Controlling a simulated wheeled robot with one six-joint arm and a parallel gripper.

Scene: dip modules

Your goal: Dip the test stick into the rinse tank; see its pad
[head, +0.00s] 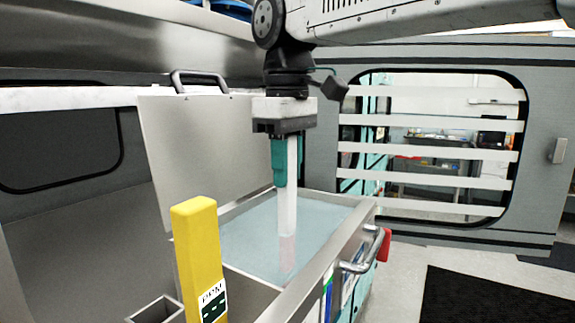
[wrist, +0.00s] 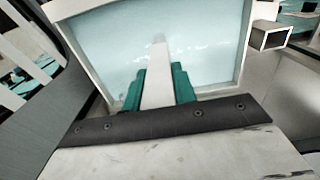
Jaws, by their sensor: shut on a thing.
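My gripper (head: 280,165), with green fingers, is shut on the white test stick (head: 291,185). It holds the stick upright over the rinse tank (head: 236,212), a steel basin filled with pale blue liquid. The stick's lower end is in the liquid, and a pinkish part shows faintly below the surface in the head view. The pad's exact colour is hard to tell through the liquid. In the wrist view my gripper (wrist: 157,88) holds the stick (wrist: 158,70), which points down into the tank (wrist: 243,45).
A yellow post (head: 200,255) with a label stands at the near left of the tank. A raised grey lid (head: 195,140) with a black handle stands behind the tank. A small square open holder (head: 157,310) is at the front. A handle (head: 362,252) juts from the tank's right side.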

